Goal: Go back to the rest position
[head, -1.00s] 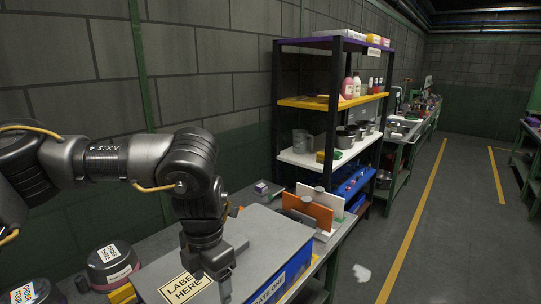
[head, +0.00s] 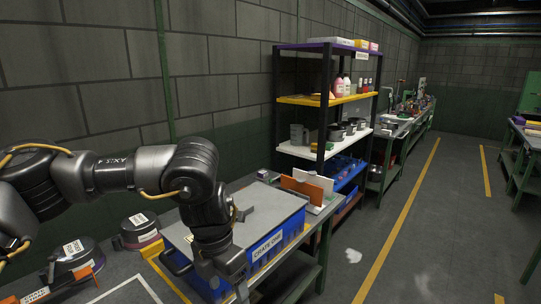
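My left arm comes in from the left and bends down, with its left gripper (head: 232,276) low over the near side of the blue crate (head: 268,246) labelled "CRATE ONE". The gripper's fingertips are near the bottom of the head view, and I cannot tell whether they are open or shut. I see nothing clearly held in it. The wrist hides part of the crate. My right gripper is not in view.
The crate stands on a workbench beside dark round containers (head: 139,232). Upright orange and white boards (head: 302,190) are behind it. A shelf rack (head: 328,98) holds pots and bottles. The floor aisle (head: 410,230) on the right is clear.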

